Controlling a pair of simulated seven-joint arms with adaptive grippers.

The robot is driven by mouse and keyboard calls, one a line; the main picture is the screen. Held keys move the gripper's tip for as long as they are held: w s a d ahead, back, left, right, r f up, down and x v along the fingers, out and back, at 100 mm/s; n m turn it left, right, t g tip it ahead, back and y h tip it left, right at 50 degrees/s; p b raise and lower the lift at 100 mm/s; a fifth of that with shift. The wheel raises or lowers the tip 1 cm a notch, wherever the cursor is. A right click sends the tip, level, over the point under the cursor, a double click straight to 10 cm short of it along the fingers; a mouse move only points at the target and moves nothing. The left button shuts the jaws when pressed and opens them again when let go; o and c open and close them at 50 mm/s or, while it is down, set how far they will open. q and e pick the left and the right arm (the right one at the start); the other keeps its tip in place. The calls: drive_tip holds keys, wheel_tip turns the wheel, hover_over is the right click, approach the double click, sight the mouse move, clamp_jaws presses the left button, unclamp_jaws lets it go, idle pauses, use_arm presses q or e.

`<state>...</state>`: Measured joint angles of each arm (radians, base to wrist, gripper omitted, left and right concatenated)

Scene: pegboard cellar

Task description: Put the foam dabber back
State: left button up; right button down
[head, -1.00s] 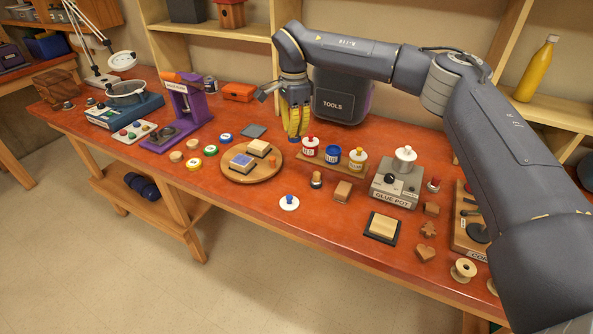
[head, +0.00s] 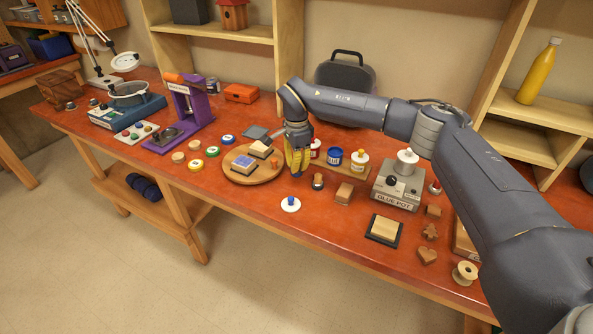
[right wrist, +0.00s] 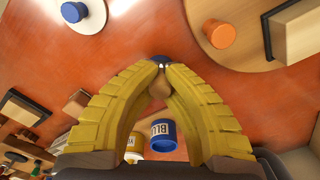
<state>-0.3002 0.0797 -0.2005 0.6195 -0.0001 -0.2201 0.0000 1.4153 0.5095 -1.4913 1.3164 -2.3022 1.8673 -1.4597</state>
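The foam dabber (head: 318,181), small with a wooden handle and a dark lower part, stands on the red-brown bench in front of the bottle rack. In the right wrist view its tan handle (right wrist: 158,88) shows between the yellow fingers. My right gripper (head: 297,172) is low over the bench, just left of the dabber in the head view. Its fingers (right wrist: 164,68) look spread with a narrow gap at the tips, and I see no firm grip on the dabber. My left gripper is not in view.
A round wooden board (head: 236,177) with ink pads and an orange cylinder (right wrist: 218,35) is close on the left. A white dish with a blue knob (head: 290,204) lies in front. The blue bottle (head: 335,156), a wooden block (head: 344,194) and the glue pot (head: 398,187) stand to the right.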

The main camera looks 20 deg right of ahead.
drive_tip(key=shift+f, duration=1.1)
drive_tip(key=shift+f, duration=0.15)
drive_tip(key=c, duration=1.6)
unclamp_jaws()
wheel_tip(320, 180, up, 12)
drive_tip(key=shift+r, duration=0.2)
